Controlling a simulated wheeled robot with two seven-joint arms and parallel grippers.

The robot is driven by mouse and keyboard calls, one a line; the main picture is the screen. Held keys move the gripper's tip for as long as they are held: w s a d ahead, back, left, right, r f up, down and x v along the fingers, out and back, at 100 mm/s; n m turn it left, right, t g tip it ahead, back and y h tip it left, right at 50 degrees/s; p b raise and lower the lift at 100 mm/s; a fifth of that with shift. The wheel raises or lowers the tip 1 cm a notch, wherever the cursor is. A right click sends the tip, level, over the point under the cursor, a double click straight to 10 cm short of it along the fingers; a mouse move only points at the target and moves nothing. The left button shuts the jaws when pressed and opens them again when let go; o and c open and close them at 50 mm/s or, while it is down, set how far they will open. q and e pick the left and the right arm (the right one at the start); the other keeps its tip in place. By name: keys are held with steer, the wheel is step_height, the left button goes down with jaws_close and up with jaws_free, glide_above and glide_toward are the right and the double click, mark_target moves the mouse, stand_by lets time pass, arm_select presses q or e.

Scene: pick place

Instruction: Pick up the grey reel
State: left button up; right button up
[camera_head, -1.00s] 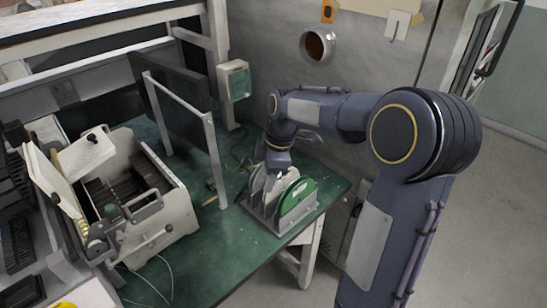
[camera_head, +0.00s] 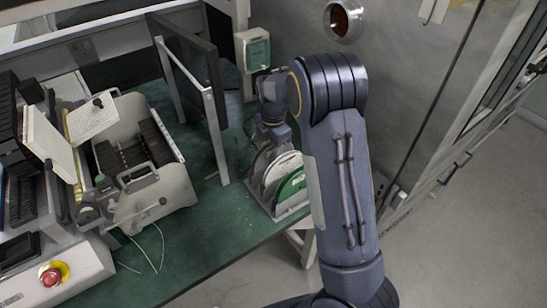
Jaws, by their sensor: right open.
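A grey reel (camera_head: 261,163) stands on edge in a small rack (camera_head: 291,213) on the green worktable. A whitish reel (camera_head: 283,167) and a green reel (camera_head: 291,186) stand beside it, towards the right. My right gripper (camera_head: 275,143) is open and sits just above the reels, near the top of the grey one. Its fingertips are small and partly hidden, so I cannot tell whether they touch a reel. My left gripper is not in view.
A dark panel on a pale frame (camera_head: 216,137) stands left of the rack. A cream machine (camera_head: 160,180) with open lids fills the table's left side. A red button (camera_head: 50,277) is at the lower left. The table front (camera_head: 205,245) is mostly clear.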

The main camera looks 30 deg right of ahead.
step_height(320, 180, down, 2)
steer(key=shift+f, duration=0.1)
jaws_close()
stand_by(0.4)
